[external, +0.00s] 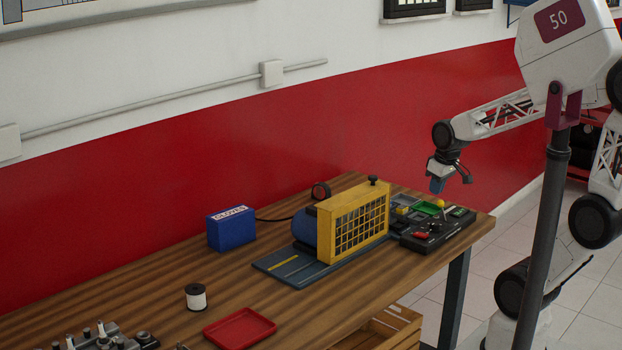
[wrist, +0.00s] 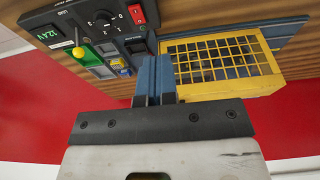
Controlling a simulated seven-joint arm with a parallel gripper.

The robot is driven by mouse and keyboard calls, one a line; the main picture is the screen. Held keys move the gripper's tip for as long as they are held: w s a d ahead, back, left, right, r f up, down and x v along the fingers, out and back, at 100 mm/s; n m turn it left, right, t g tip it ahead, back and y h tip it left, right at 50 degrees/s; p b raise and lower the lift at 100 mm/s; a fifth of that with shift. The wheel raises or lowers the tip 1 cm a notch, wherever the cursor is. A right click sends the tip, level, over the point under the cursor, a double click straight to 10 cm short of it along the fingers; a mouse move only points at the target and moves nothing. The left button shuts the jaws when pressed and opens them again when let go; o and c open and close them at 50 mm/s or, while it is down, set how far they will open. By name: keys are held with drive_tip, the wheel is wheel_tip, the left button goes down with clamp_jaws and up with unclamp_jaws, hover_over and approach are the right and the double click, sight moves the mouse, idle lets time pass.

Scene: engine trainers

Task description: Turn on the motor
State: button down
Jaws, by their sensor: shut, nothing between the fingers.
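The blue motor (external: 305,227) sits on a dark base plate (external: 290,268), partly hidden behind a yellow mesh guard (external: 353,222). The guard also shows in the wrist view (wrist: 215,65). A black control panel (external: 455,233) stands right of the guard. In the wrist view the panel (wrist: 75,15) carries a red switch (wrist: 137,14), a black dial (wrist: 103,18), a yellow ball-topped lever (wrist: 79,53), a green part (wrist: 90,57) and a lit display (wrist: 47,34). My gripper (external: 437,185) is above the panel, apart from it. Its blue fingers (wrist: 155,78) are shut and empty.
A blue box (external: 231,229), a white spool (external: 196,297) and a red tray (external: 240,328) stand on the wooden table (external: 160,312). A red wall (external: 130,210) runs behind the table. The space around my gripper is clear.

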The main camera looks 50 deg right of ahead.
drive_tip(key=w+d+f, duration=0.3)
drive_tip(key=w+d, duration=0.1)
drive_tip(key=d, duration=0.1)
drive_tip(key=shift+d+f, duration=0.25)
drive_tip(key=shift+f, duration=0.1)
drive_tip(key=shift+w+f, duration=0.1)
drive_tip(key=shift+f, duration=0.05)
hover_over(417, 231)
drive_tip(key=s, duration=0.1)
drive_tip(key=f, duration=1.1)
drive_tip(key=shift+s+a+f, duration=0.1)
drive_tip(key=shift+s+a, duration=0.05)
drive_tip(key=shift+a, duration=0.05)
drive_tip(key=shift+s+f, duration=0.15)
drive_tip(key=shift+f, duration=0.95)
drive_tip(key=shift+s+f, duration=0.35)
drive_tip(key=shift+f, duration=0.25)
drive_tip(key=shift+w+r, duration=0.1)
drive_tip(key=shift+w, duration=0.15)
drive_tip(key=shift+w+r, duration=0.3)
drive_tip(key=shift+w, duration=0.25)
